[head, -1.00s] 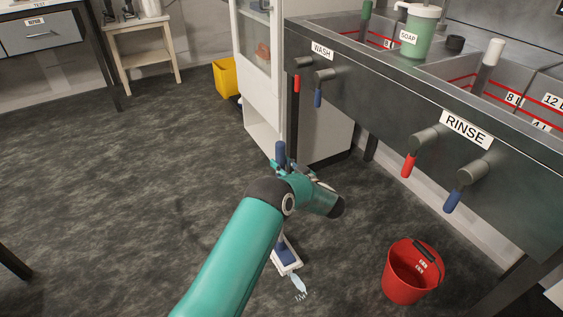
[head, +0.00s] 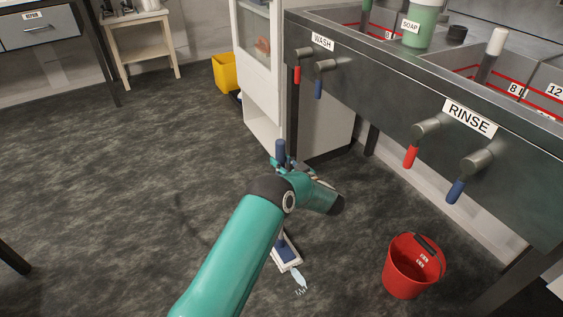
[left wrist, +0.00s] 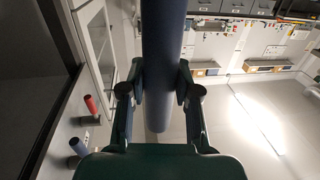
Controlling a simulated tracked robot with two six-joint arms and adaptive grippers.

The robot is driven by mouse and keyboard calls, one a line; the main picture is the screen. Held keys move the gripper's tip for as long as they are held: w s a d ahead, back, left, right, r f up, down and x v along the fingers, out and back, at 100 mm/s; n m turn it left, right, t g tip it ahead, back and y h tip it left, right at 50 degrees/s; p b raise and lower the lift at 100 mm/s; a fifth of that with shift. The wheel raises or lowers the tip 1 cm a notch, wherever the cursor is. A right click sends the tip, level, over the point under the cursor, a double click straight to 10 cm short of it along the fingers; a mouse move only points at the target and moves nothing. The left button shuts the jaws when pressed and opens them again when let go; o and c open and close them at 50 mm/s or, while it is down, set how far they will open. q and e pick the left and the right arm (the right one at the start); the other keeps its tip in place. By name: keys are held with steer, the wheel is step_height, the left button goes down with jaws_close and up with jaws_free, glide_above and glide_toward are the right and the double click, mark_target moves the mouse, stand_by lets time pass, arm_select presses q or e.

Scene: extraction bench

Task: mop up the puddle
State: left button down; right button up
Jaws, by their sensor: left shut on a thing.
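A mop with a blue handle (head: 280,152) stands upright on the floor. Its flat white-edged head (head: 286,254) rests on the dark floor below my arm. My left gripper (head: 283,166) is shut around the upper handle; in the left wrist view the handle (left wrist: 161,75) runs between the two fingers (left wrist: 160,95). My arm hides the middle of the handle, and I cannot tell whether liquid lies under the head. My right gripper is not in view.
A red bucket (head: 410,272) stands on the floor to the right, below the sink bench (head: 400,100) with its protruding taps. A white cabinet (head: 262,75) and a yellow bucket (head: 226,72) are behind. The floor on the left (head: 120,190) is largely clear.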

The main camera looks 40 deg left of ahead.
arm_select(q)
steer(key=shift+f+b, duration=0.5)
stand_by(0.4)
steer(key=shift+d, duration=0.1)
